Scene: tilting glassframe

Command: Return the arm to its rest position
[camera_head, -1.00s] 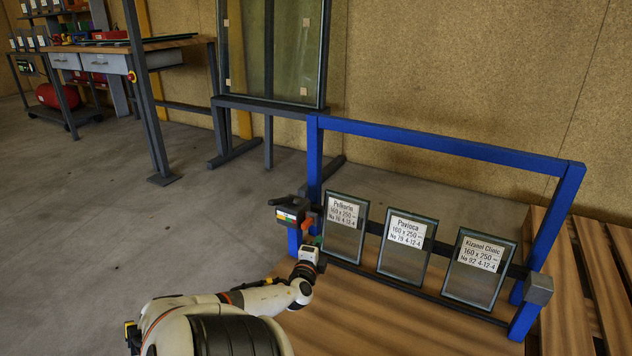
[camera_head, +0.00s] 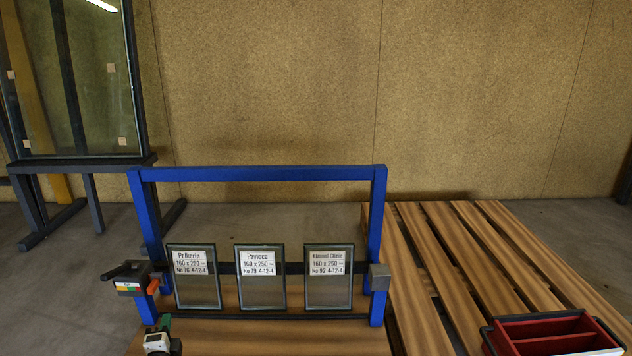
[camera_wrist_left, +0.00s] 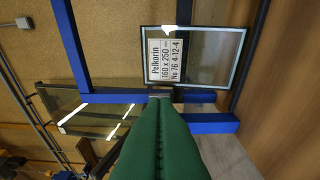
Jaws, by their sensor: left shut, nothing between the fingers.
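My left gripper (camera_head: 165,324) shows at the bottom of the head view, with only its front part and wrist in sight. Its green fingers fill the lower middle of the left wrist view (camera_wrist_left: 160,105), closed together and empty. It is in front of the blue frame's left post, below the lever, and apart from the panes as far as I can see. The blue frame (camera_head: 260,174) holds three labelled glass panes: Pelkorin (camera_head: 194,290), Pavioca (camera_head: 262,292) and Kizanel Clinic (camera_head: 329,290). A dark lever handle with an orange tab (camera_head: 128,272) sits at the left post.
A wooden table top (camera_head: 260,340) lies under the frame. A slatted pallet (camera_head: 470,260) is to the right, with a red divided tray (camera_head: 548,330) at its front. A large glass pane on a grey stand (camera_head: 82,166) is at the back left. Open floor (camera_head: 50,290) lies at the left.

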